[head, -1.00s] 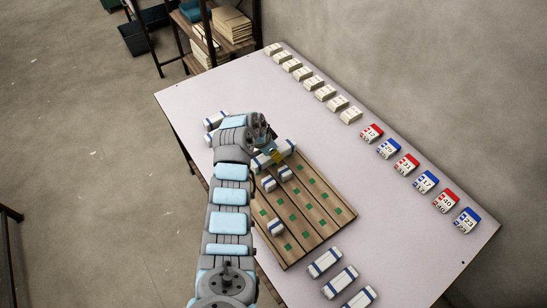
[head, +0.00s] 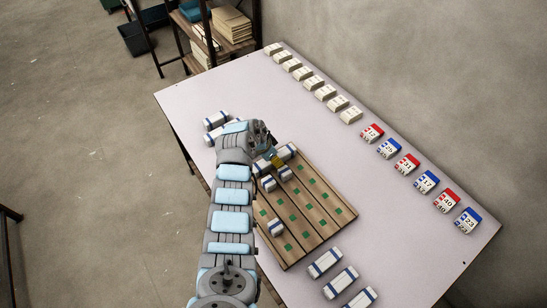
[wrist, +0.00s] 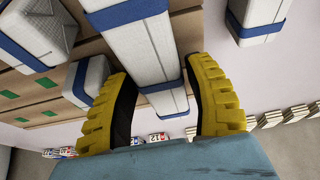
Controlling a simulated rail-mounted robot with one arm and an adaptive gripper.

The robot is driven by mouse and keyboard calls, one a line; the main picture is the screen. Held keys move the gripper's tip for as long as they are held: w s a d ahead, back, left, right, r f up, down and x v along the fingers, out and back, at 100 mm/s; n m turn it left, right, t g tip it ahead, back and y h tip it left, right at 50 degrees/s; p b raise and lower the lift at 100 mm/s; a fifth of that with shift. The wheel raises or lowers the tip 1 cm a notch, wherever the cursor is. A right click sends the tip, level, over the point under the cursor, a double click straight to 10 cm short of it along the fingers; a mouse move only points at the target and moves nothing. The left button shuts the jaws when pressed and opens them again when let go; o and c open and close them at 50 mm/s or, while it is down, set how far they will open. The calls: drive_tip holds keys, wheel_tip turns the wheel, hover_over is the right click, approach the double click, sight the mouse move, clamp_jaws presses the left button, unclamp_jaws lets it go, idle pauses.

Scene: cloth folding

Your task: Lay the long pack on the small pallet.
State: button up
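The long pack (head: 289,151) is white with blue bands and lies crosswise over the far end of the wooden pallet (head: 326,208), which has green squares. My gripper (head: 275,158) is over the middle of the pack. In the wrist view the yellow fingers of my gripper (wrist: 158,75) flank the long pack (wrist: 145,40) closely on both sides. Whether its underside touches the pallet cannot be told. Two short packs (head: 268,183) sit on the pallet just in front of it, and another short pack (head: 276,227) stands at its left edge.
White packs with blue bands (head: 325,262) lie in front of the pallet, and more packs (head: 215,120) lie beyond my wrist at the left. Cream boxes (head: 312,83) and red and blue numbered boxes (head: 407,164) line the back edge. The table (head: 370,215) is clear right of the pallet.

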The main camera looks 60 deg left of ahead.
drive_tip(key=shift+r, duration=0.1)
drive_tip(key=shift+s+r, duration=0.15)
drive_tip(key=shift+r, duration=0.35)
drive_tip(key=p+v, duration=0.1)
drive_tip(key=v, duration=1)
